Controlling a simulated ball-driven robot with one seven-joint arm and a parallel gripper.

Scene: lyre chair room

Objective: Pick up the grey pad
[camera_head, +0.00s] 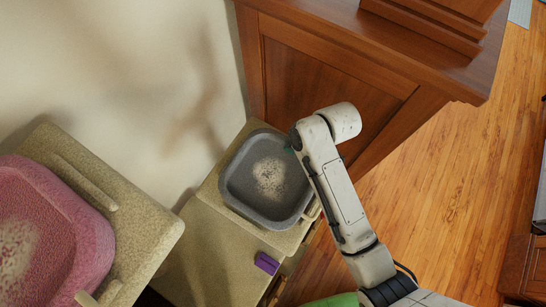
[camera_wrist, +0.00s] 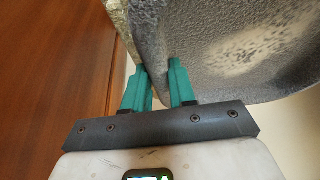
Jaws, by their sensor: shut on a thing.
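The grey pad (camera_head: 262,190) is a rounded square with a raised rim and a pale, worn patch in its middle. In the head view it is at the centre, over a beige, stone-like seat. In the wrist view the pad (camera_wrist: 215,55) fills the upper right, seen close. My gripper (camera_wrist: 159,72) has its two teal fingers on either side of the pad's edge and is shut on it. In the head view the gripper is mostly hidden behind my arm, at the pad's upper right. I cannot tell whether the pad still touches the seat.
A pink pad (camera_head: 60,235) lies on another beige seat (camera_head: 140,215) at left. A small purple block (camera_head: 267,263) is on the beige surface below the grey pad. A wooden cabinet (camera_head: 330,80) stands close behind, beside the wall. Open wooden floor (camera_head: 450,190) is at right.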

